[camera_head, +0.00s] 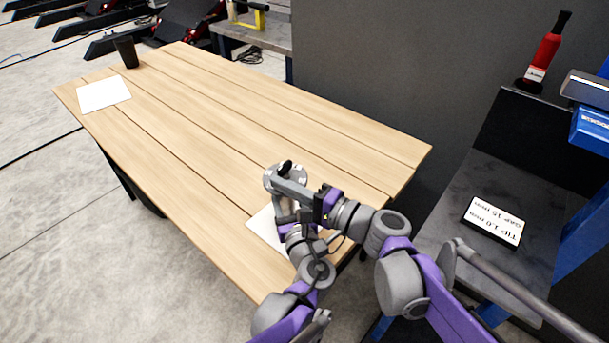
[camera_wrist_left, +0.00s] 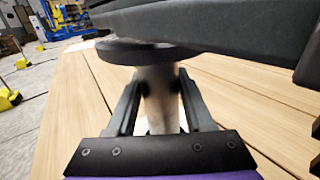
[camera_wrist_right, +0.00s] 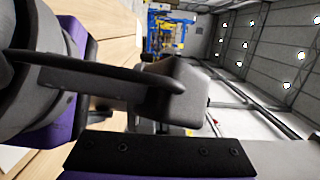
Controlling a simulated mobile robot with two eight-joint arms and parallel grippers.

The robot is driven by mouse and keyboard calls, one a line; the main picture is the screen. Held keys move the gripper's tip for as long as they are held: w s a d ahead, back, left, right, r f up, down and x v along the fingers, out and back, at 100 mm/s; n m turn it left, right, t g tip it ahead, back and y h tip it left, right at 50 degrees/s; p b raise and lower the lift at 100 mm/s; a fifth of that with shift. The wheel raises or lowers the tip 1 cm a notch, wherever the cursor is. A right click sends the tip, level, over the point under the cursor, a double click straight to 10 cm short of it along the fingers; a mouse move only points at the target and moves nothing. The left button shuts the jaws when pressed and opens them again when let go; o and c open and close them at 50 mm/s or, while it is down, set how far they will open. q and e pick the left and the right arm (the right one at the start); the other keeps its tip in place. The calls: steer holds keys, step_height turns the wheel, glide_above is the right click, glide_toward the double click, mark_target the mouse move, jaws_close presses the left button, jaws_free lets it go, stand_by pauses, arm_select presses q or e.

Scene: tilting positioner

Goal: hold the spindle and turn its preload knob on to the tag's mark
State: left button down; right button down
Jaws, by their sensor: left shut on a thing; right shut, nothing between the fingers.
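The spindle (camera_head: 298,173) is above the near right end of the wooden table, its round grey top and small black knob (camera_head: 287,166) partly covered by my right gripper. My left gripper (camera_wrist_left: 157,100) is shut on the spindle's grey post (camera_wrist_left: 156,90), below a dark disc (camera_wrist_left: 125,50). My right gripper (camera_head: 288,187) is shut and empty, lying across the top of the spindle; contact with the knob cannot be told. The tag (camera_head: 495,220) is a white card with black print, "TIP 1.0 mm" and "GAP 15 mm", upside down. The knob's marks are too small to read.
The wooden table (camera_head: 220,130) is mostly clear. A white sheet (camera_head: 266,230) lies under my arms; another sheet (camera_head: 103,94) and a black cup (camera_head: 126,50) are at the far left. A dark bench (camera_head: 470,180) with a red bottle (camera_head: 543,55) stands at the right.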

stand_by(0.9)
steer(key=v, duration=1.2)
step_height(320, 180, up, 9)
steer(key=w+d+m+g+h, duration=0.15)
steer(key=m+g+h, duration=0.45)
steer(key=m, duration=1.2)
steer(key=shift+t+h, duration=0.4)
steer(key=shift+h, duration=0.3)
steer(key=x, duration=0.4)
steer(key=r+x, duration=0.1)
steer(key=x, duration=0.3)
steer(key=w+a+x, duration=0.1)
steer(key=x, duration=0.3)
steer(key=shift+w+a+r, duration=0.2)
steer(key=shift+a, duration=0.05)
steer(key=shift+w+a, duration=0.25)
